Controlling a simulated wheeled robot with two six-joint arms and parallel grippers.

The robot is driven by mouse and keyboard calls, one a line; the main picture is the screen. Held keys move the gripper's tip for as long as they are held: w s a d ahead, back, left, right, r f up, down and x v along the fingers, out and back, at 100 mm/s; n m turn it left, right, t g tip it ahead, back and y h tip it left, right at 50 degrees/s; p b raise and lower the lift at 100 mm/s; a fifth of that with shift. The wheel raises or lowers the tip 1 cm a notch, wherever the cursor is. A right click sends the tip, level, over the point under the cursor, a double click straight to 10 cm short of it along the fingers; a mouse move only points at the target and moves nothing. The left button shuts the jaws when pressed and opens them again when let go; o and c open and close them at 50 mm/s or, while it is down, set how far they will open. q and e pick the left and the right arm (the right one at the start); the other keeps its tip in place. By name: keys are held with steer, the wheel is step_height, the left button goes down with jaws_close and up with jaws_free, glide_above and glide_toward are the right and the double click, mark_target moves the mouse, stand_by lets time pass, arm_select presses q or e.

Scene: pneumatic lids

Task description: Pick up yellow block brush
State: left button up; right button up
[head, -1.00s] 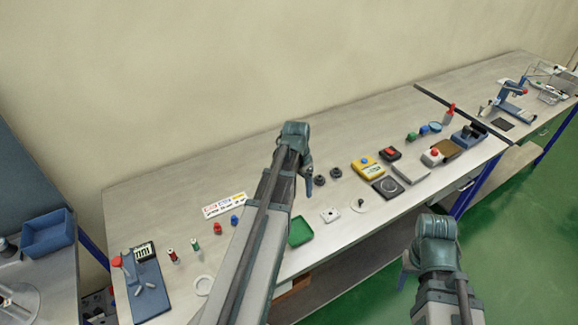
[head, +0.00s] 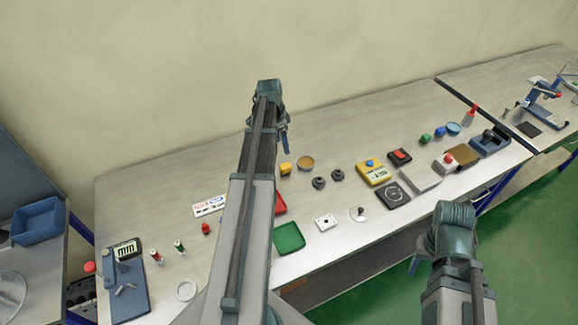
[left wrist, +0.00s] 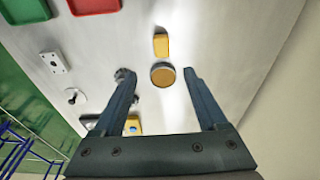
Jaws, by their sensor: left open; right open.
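The yellow block brush (head: 285,168) looks like a small yellow block lying on the grey bench, just below my left gripper (head: 284,145) in the head view. It also shows upper middle in the left wrist view (left wrist: 161,46), beyond the fingertips. Its bristles cannot be made out. My left gripper is open and empty above the bench; in the left wrist view its fingers (left wrist: 158,75) stand apart, with a round tan disc between their tips in the picture. My right gripper (head: 413,264) is small and partly hidden at the bench's front right, holding nothing visible.
The round tan disc (head: 306,163) lies close beside the brush. Two dark knobs (head: 328,179), a yellow box with a blue button (head: 373,172), and green (head: 289,238) and red (head: 280,203) trays are nearby. The bench behind the brush is clear.

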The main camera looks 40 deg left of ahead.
arm_select(q)
steer(key=b, duration=0.9)
glide_toward(285, 165)
steer(key=f, duration=0.3)
steer(key=d+f, duration=0.1)
steer(key=f, duration=0.1)
steer(key=shift+w+d, duration=0.1)
steer(key=shift+w, duration=0.3)
steer(key=f+b, duration=0.4)
steer(key=f, duration=0.1)
steer(key=shift+w+f+b, duration=0.15)
steer(key=shift+w+b, duration=0.15)
steer(key=shift+b, duration=0.1)
jaws_close()
